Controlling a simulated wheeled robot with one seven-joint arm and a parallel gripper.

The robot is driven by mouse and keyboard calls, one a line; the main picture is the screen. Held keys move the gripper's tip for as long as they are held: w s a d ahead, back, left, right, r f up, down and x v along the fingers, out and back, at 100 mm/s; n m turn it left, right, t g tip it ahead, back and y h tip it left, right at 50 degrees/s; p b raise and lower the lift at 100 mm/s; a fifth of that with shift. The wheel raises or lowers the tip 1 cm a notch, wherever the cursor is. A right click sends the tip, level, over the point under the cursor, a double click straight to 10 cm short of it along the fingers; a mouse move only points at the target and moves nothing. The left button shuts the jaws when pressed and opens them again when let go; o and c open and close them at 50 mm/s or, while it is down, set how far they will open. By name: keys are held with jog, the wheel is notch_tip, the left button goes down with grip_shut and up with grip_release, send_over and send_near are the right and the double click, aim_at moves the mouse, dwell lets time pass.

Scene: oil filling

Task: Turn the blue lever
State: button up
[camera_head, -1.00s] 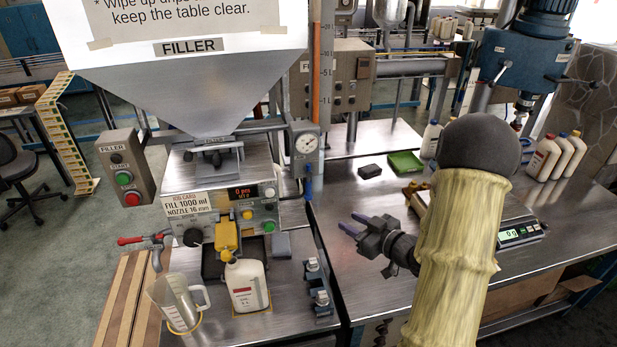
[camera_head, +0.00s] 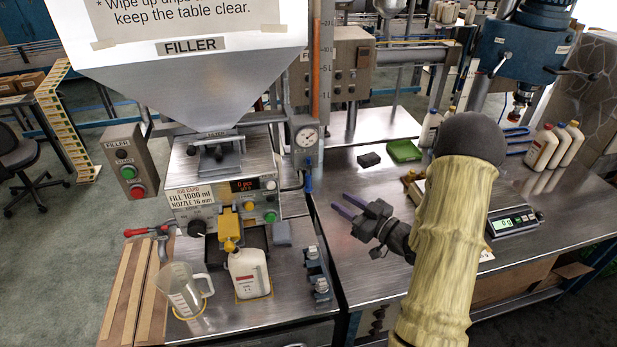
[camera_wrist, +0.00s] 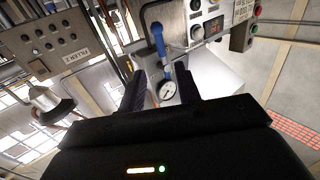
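My gripper (camera_head: 344,207) is to the right of and below the lever in the head view, over the steel table, apart from the lever. Its two fingers are spread with nothing between them; the wrist view shows the same open gripper (camera_wrist: 161,92).
A white bottle (camera_head: 247,274) stands under the yellow nozzle (camera_head: 229,226), with a clear jug (camera_head: 181,290) to its left. Clamps (camera_head: 316,272) sit near the bench's right edge. A dark block (camera_head: 369,160) and green tray (camera_head: 404,150) lie behind my gripper. The scale (camera_head: 513,222) is at right.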

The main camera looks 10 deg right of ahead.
aim_at(308, 186)
jog(key=p+x, duration=0.5)
jog(key=x, duration=0.8)
jog(key=shift+w+a+p, duration=0.15)
jog(key=shift+w+p, duration=0.05)
jog(key=shift+p, duration=0.2)
grip_shut()
